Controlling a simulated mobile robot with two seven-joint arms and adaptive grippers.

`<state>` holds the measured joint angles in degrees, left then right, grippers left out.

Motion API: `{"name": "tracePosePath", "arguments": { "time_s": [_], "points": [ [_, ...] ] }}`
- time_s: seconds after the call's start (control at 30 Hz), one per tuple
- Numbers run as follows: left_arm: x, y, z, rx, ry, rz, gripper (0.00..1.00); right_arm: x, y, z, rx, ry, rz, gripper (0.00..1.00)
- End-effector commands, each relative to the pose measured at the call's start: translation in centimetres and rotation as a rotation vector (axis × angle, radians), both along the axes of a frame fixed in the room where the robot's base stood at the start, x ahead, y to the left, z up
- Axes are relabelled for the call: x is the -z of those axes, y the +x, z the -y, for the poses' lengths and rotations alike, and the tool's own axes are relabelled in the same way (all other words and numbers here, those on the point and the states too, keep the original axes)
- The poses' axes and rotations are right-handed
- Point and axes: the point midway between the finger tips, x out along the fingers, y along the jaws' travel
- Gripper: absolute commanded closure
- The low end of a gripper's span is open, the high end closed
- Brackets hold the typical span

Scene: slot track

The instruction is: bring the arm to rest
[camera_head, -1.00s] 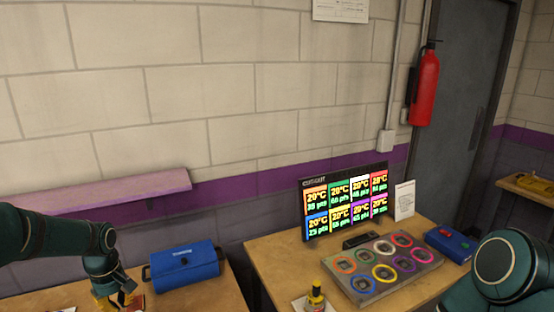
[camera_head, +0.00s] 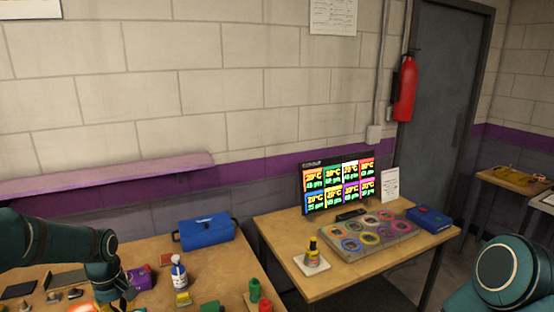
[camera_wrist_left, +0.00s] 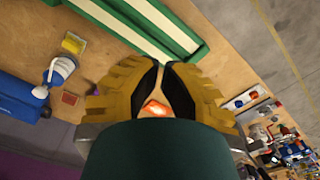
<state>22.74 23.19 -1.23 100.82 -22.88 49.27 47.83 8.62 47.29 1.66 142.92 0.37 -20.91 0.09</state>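My left arm comes in from the left in the head view, and its gripper (camera_head: 118,302) hangs low over the left table, partly cut off by the bottom edge. In the left wrist view the yellow fingers of this gripper (camera_wrist_left: 164,64) converge until their tips almost meet. A small orange-red thing (camera_wrist_left: 153,108) shows in the gap behind the tips; it looks to be below the fingers, not gripped. My right arm shows only as a dark green link at the bottom right of the head view, and its gripper is outside the picture.
The left table carries a blue case (camera_head: 207,232), a white-and-blue bottle (camera_head: 178,272), a purple box (camera_head: 140,278) and small green and red pieces. The right table has a lit display (camera_head: 338,186), a tray of coloured rings (camera_head: 368,238) and a yellow bottle (camera_head: 312,252). A purple shelf (camera_head: 100,180) runs along the wall.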

Motion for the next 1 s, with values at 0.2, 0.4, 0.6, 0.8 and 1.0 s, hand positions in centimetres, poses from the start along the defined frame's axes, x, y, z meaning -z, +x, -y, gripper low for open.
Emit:
{"name": "tracePosePath", "arguments": {
  "time_s": [0.2, 0.4, 0.6, 0.8, 1.0],
  "points": [
    [10.6, 0.1, 10.6, 0.273, -0.136, 0.073, 1.0, 2.5, -0.1, -0.1, -0.003, -0.002, -0.002, 0.53],
    [19.1, -3.4, 20.8, 0.508, -0.235, 0.166, 1.0, 4.8, -0.2, -0.2, -0.005, -0.004, -0.008, 0.53],
    [25.3, -9.7, 28.5, 0.712, -0.261, 0.247, 1.0, 7.0, -0.4, -0.3, -0.008, -0.006, -0.015, 0.53],
    [27.3, -13.6, 31.0, 0.818, -0.237, 0.283, 1.0, 7.9, -0.5, -0.4, -0.01, -0.008, -0.015, 0.53],
    [27.4, -14.1, 31.3, 0.836, -0.227, 0.292, 1.0, 7.9, -0.5, -0.4, -0.011, -0.007, -0.016, 0.53]
  ]
}}
